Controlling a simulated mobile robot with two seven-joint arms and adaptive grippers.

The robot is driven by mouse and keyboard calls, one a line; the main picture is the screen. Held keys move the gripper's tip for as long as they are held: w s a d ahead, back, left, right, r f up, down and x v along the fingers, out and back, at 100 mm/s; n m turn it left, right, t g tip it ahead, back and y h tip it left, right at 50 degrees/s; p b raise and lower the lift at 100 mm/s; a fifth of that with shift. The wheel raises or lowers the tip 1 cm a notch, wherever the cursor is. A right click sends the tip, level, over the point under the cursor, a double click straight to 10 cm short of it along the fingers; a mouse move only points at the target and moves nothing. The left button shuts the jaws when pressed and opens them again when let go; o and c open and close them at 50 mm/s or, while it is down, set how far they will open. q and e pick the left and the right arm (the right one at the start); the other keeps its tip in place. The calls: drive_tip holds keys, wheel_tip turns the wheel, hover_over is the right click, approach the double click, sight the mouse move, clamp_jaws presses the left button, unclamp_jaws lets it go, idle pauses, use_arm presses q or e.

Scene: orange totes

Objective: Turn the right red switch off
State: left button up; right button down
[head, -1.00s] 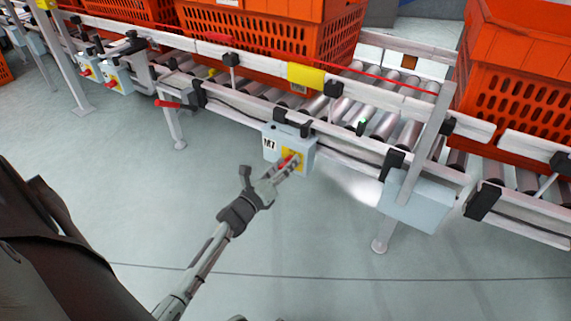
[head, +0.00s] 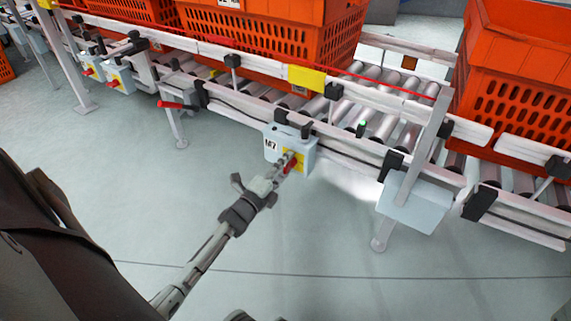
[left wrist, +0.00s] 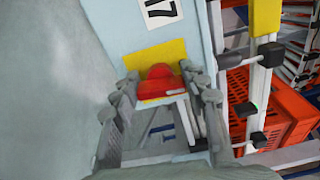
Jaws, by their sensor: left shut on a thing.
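The right red switch (head: 293,168) sits on a yellow plate on the blue-grey box marked M7 (head: 271,146), which hangs from the conveyor's near rail. In the left wrist view the red switch (left wrist: 161,84) lies between my fingertips, in front of the yellow plate (left wrist: 158,57). My left gripper (head: 286,166) is shut on this switch, one finger on each side, and partly covers it in the head view. The exact angle of the knob is hard to read. My right gripper is not in view.
Other boxes with red switches (head: 113,83) hang farther left along the conveyor. Orange totes (head: 270,45) stand on the rollers (head: 385,125). A grey box (head: 415,203) and a support leg stand to the right. The floor in front is clear.

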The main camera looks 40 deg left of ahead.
use_arm(q)
drive_tip(key=shift+n, duration=0.6)
drive_tip(key=o, duration=1.2)
drive_tip(key=s, duration=1.2)
drive_tip(key=shift+d, duration=0.2)
